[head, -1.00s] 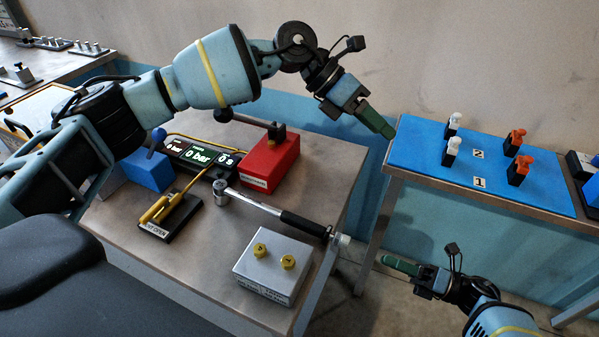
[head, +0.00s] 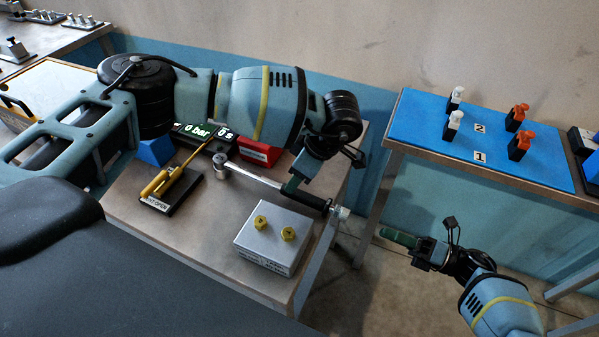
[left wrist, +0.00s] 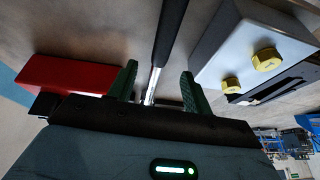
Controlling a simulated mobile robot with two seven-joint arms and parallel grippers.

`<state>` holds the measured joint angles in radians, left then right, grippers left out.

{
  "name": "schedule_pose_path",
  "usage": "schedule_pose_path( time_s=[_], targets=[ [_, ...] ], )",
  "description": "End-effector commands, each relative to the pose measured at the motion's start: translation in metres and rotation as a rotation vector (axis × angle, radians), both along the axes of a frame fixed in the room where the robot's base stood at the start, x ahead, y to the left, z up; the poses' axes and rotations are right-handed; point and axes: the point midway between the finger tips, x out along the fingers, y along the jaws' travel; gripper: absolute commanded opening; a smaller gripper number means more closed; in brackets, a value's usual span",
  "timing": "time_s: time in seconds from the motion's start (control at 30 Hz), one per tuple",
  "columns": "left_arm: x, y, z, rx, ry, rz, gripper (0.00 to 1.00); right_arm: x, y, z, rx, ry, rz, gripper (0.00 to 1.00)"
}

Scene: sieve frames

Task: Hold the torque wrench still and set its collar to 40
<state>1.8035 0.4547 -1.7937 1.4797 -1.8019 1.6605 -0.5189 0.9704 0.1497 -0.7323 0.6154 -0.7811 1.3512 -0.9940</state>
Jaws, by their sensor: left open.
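The torque wrench (head: 250,176) lies across the metal table, its socket head at the left. Its black handle and pale end collar (head: 341,212) reach the table's right edge; the collar's scale is too small to read. My left gripper (head: 291,187) is down at the wrench where shaft meets handle. In the left wrist view its green fingers (left wrist: 158,88) are open, one on each side of the wrench (left wrist: 168,35), with gaps showing. My right gripper (head: 392,237) is off the table, to the right of the collar and apart from it; its finger opening is unclear.
A silver box with yellow knobs (head: 262,250) stands in front of the wrench. A red box (head: 258,153) is behind it, partly hidden by my left arm. A yellow-handled valve (head: 165,183) is at the left. A blue-topped table (head: 420,130) stands at the right.

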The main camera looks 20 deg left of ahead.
Motion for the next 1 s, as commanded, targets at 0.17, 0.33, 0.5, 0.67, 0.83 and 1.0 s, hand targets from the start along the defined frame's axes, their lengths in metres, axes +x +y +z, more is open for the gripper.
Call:
schedule_pose_path(
  time_s=[0.17,0.33,0.5,0.67,0.83,1.0],
  targets=[
    [-0.002,0.008,-0.019,0.001,0.003,0.002,0.5,0.0,0.0,0.0,0.0,0.0,0.0,0.36],
    [-0.003,0.018,-0.042,0.0,0.004,0.004,0.5,0.0,0.0,0.0,0.0,0.0,0.0,0.36],
    [-0.003,0.025,-0.06,-0.001,0.002,0.003,0.5,0.0,0.0,0.0,0.0,0.0,0.0,0.36],
    [-0.004,0.029,-0.069,-0.001,0.002,0.003,0.5,0.0,0.0,0.0,0.0,0.0,0.0,0.36],
    [-0.003,0.029,-0.071,-0.002,0.001,0.003,0.5,0.0,0.0,0.0,0.0,0.0,0.0,0.36],
    [-0.003,0.029,-0.07,-0.002,0.001,0.003,0.46,0.0,0.0,0.0,0.0,0.0,0.0,0.36]
  ],
)
